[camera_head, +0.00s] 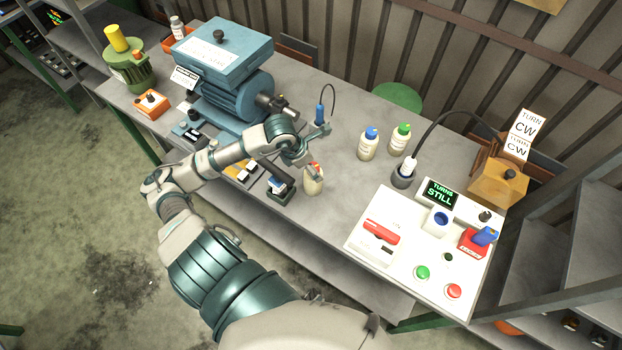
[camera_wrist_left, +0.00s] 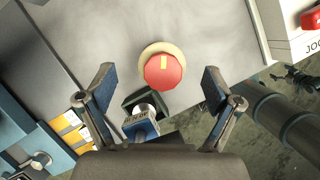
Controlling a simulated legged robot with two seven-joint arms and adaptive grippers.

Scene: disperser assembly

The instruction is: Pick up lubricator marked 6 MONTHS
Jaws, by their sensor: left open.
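A cream bottle with a red cap (camera_head: 313,184) stands upright near the front edge of the bench. In the left wrist view I see its red cap (camera_wrist_left: 163,71) from above, with a yellow stripe. My left gripper (camera_head: 307,160) is open just above and beside this bottle. In the left wrist view the cap appears between the spread fingertips of the gripper (camera_wrist_left: 158,72), not gripped. A blue-capped bottle (camera_head: 368,146) and a green-capped bottle (camera_head: 399,141) stand farther back. I cannot read a 6 MONTHS marking on any bottle. My right gripper is out of view.
A small dark stand with a blue part (camera_head: 279,187) sits close left of the red-capped bottle. The blue motor (camera_head: 230,95) fills the bench's left side. The white panel (camera_head: 370,245) with buttons and a "TURNS STILL" display lies to the right. Bare bench lies between.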

